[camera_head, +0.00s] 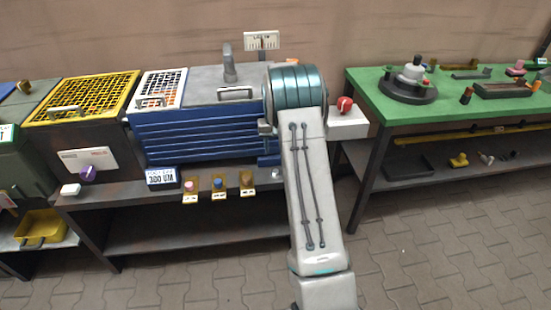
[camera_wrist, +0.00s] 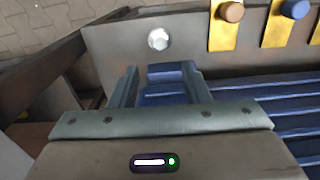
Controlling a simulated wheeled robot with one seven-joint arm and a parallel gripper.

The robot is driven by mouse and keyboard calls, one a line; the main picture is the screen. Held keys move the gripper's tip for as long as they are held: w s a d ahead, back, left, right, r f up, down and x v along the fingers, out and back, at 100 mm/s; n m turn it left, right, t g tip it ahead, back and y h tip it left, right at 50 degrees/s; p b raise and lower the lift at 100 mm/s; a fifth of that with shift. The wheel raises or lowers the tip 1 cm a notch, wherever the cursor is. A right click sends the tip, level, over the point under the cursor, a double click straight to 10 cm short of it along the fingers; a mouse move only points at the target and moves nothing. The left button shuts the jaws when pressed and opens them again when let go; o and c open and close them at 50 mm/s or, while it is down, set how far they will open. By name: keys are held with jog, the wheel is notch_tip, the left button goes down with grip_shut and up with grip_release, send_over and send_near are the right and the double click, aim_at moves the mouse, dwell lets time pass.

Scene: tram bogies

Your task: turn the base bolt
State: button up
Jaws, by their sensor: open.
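A silver hex-headed bolt (camera_wrist: 158,39) sits in the grey front rail of the bench in the wrist view, probably the base bolt. My gripper (camera_wrist: 158,72) is open, with its two fingers apart and pointing toward the rail. The bolt lies just beyond the fingertips, roughly centred between them in the picture, and I see no contact. A blue block shows between the fingers, behind the gap.
Yellow tags with a brown knob (camera_wrist: 231,12) and a blue knob (camera_wrist: 295,9) are right of the bolt. The blue ribbed cabinet (camera_head: 205,135) stands on the bench close to my gripper. A green table (camera_head: 460,105) stands right; paved floor (camera_head: 420,240) in front is clear.

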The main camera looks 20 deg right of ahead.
jog(key=shift+r, duration=1.55)
